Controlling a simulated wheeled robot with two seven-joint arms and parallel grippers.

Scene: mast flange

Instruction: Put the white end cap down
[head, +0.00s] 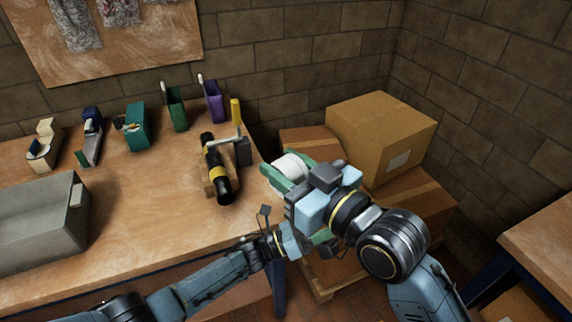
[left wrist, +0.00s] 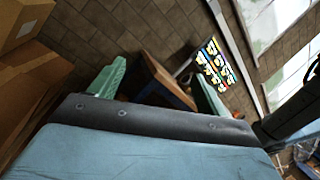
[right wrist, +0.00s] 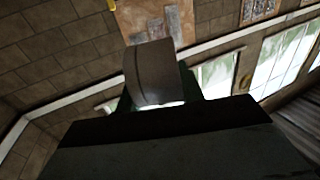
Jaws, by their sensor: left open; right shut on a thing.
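The white end cap (head: 291,164) is held between the green fingers of my right gripper (head: 287,172), just off the right end of the workbench and above the floor side. In the right wrist view the end cap (right wrist: 152,72) looks grey in shadow and fills the space between the fingers. My left gripper (left wrist: 160,88) is open and empty in the left wrist view, pointing away from the bench. In the head view it is mostly hidden behind my right arm.
A black tube with yellow bands (head: 217,172) lies in a wooden cradle on the workbench (head: 165,215), beside a yellow-handled clamp (head: 236,115). Several coloured holders stand along the back. A grey box (head: 35,225) sits at left. Cardboard boxes (head: 380,135) are stacked at right. The bench's middle is clear.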

